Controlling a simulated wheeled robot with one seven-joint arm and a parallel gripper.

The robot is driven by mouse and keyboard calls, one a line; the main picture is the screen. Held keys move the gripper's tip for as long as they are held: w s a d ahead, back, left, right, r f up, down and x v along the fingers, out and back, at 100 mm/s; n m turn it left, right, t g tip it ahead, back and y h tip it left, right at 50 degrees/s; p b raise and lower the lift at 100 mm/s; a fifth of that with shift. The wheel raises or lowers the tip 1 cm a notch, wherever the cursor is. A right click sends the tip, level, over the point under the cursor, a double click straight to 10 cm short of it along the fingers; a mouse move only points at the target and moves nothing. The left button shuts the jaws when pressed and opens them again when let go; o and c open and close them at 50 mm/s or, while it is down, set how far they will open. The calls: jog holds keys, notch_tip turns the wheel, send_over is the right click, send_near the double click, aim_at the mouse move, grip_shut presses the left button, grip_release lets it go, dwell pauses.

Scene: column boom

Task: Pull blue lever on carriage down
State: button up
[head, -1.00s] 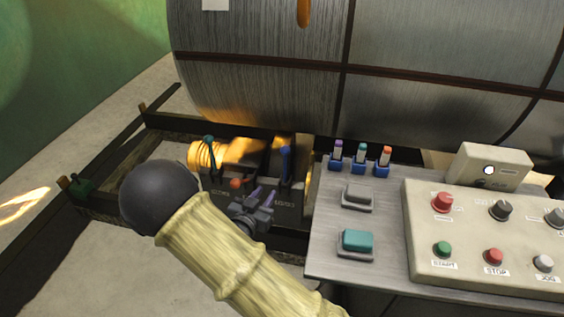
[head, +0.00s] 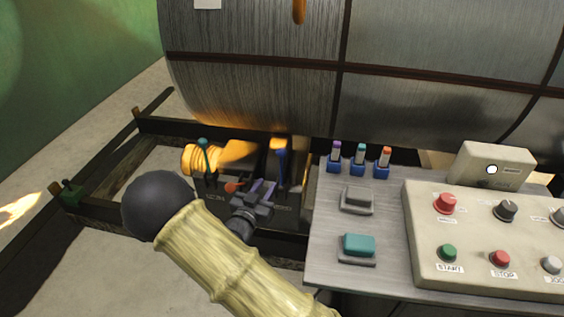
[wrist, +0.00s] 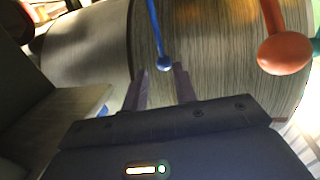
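The carriage (head: 218,210) below the big drum carries three levers. The blue lever (head: 281,165) stands upright at the right of this group. In the wrist view the blue lever (wrist: 156,30) comes in from the top, and its round knob lies just past my fingertips, in line with the gap between them. My gripper (head: 264,187) is in front and left of the blue lever in the head view. In the wrist view my gripper (wrist: 163,72) is open, with nothing between the fingers. I cannot tell whether a finger touches the knob.
An orange-red knob (wrist: 285,53) is close at the right in the wrist view. The teal lever (head: 204,155) stands left of my gripper. A metal panel (head: 325,235) with small levers, buttons and a beige control box (head: 480,225) is at the right. The drum (head: 250,90) rises behind.

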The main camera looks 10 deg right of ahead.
aim_at(281, 163)
jog(key=x, duration=1.2)
jog(key=shift+w+d, duration=0.2)
jog(key=shift+w, duration=0.15)
grip_shut()
jog(key=shift+d, duration=0.15)
jog(key=shift+b, duration=0.35)
